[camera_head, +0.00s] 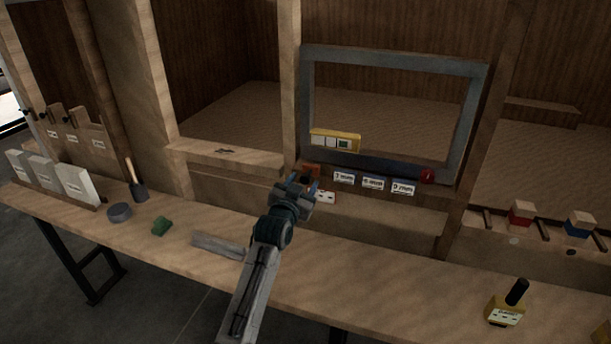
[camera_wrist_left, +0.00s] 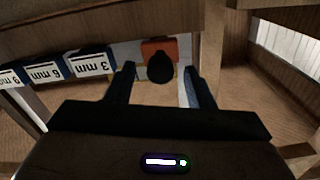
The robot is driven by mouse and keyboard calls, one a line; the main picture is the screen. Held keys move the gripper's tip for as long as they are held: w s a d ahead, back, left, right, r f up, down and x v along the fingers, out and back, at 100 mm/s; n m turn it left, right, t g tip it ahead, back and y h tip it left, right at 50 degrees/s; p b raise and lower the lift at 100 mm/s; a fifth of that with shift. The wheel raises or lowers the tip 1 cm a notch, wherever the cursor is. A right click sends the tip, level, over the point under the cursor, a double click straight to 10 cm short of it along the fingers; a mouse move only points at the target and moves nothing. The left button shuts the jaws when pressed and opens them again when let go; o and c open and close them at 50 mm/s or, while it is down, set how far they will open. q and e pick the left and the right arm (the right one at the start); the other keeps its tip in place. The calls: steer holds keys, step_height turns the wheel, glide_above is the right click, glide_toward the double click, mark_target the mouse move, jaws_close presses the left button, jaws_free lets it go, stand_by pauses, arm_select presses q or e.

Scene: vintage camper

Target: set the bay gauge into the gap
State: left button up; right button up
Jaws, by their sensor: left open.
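A yellow block with an upright black handle and a white label (camera_head: 506,309) stands on the workbench at the front right. It looks like the bay gauge, but I cannot read the label. My left gripper (camera_head: 304,184) is open at the lower left corner of the grey window frame (camera_head: 387,57). In the left wrist view, an orange block with a dark round knob (camera_wrist_left: 160,48) shows beyond and between the open fingers (camera_wrist_left: 158,78); I cannot tell if they touch it. The orange block also shows in the head view (camera_head: 311,168). I cannot tell which opening is the gap.
Blocks labelled 3 mm (camera_head: 344,177), 6 mm (camera_head: 373,183) and 9 mm (camera_head: 403,187) line the sill, beside a red knob (camera_head: 428,176).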

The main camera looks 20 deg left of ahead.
mark_target(310, 170)
arm_select(q)
steer(key=shift+w, duration=1.4)
jaws_close()
steer(key=w+b, duration=0.1)
steer(key=w, duration=0.3)
steer(key=shift+w+d+f+b, duration=0.1)
steer(key=shift+b, duration=0.25)
steer(key=shift+r, duration=0.2)
